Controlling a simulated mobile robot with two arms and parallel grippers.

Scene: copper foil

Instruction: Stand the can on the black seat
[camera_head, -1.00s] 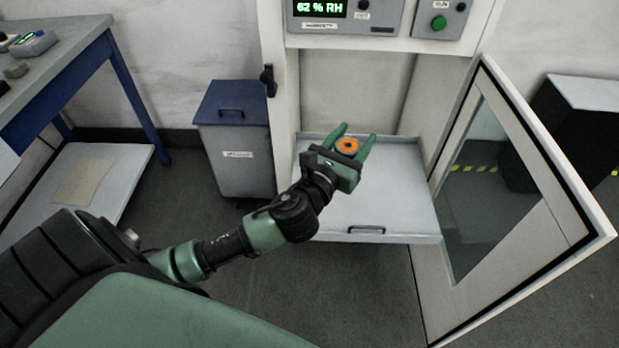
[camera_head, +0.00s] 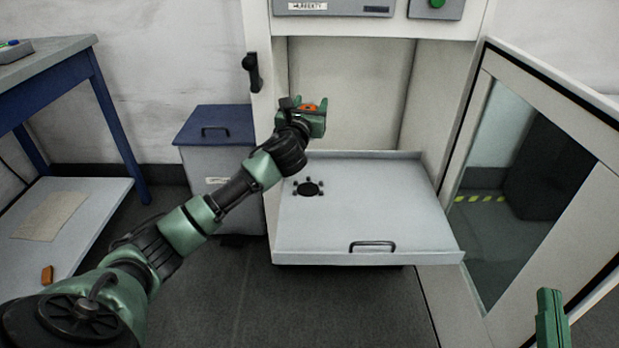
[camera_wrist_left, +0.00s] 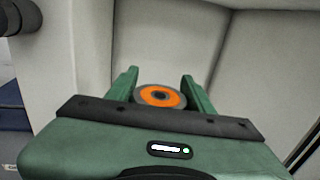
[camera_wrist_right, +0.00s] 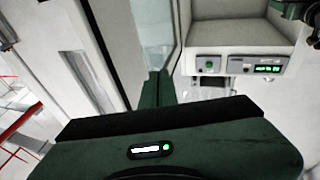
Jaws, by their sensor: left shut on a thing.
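The can (camera_head: 308,107) shows an orange, ring-like top with a dark middle. My left gripper (camera_head: 309,103) is shut on it and holds it above the back left of the pulled-out tray. In the left wrist view the can (camera_wrist_left: 143,97) sits between the two green fingers; its lower part is hidden. The black seat (camera_head: 308,188) is a dark disc ringed by small black knobs on the tray's left part, bare and nearer to me than the can. My right gripper (camera_head: 551,318) is at the lower right, its fingers together and empty (camera_wrist_right: 160,88).
The white tray (camera_head: 370,215) juts from the open cabinet, with a dark handle (camera_head: 373,245) at its front. The cabinet door (camera_head: 480,150) stands open on the right. A grey bin with a blue lid (camera_head: 215,122) and a blue-framed table (camera_head: 50,75) stand left.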

